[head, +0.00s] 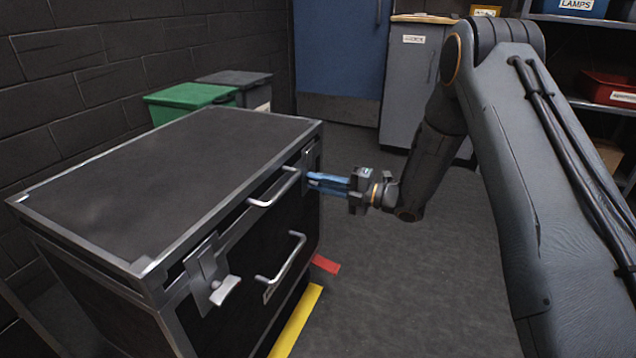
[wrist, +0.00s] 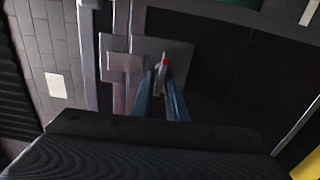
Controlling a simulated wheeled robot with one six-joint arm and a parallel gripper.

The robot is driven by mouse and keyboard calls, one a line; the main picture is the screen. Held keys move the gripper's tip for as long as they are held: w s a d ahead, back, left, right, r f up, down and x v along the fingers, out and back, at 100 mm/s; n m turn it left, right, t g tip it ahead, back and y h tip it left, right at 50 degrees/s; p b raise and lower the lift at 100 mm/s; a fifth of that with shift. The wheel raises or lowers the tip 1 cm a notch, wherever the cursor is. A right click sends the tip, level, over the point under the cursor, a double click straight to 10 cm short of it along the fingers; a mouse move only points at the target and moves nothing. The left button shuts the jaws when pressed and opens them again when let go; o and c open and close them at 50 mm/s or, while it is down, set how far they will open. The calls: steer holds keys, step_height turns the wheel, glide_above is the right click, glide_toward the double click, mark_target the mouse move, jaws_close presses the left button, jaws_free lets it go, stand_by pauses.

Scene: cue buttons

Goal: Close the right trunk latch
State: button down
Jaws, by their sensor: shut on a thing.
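The black trunk (head: 165,180) with metal edges stands at the left of the head view, its lid down. The right trunk latch (head: 311,156) is a metal plate at the far end of its front face. In the wrist view the latch's plates (wrist: 125,63) lie across the lid seam. My gripper (head: 310,182) reaches in from the right with blue fingers at this latch. In the wrist view the fingers (wrist: 162,85) are shut on a small red-tipped metal part of the latch, partly hidden between them. How the latch engages is unclear.
The left latch (head: 212,275) sits at the near end of the front, its lever sticking out. Two bar handles (head: 275,188) project between the latches. Green (head: 190,95) and grey bins stand behind the trunk.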

steer(key=shift+w+d, duration=0.25)
steer(key=shift+w, duration=0.05)
steer(key=c, duration=1.9)
jaws_free()
steer(key=shift+s+a, duration=0.15)
steer(key=shift+a, duration=0.05)
steer(key=shift+p+v, duration=0.9)
steer(key=shift+v, duration=3.05)
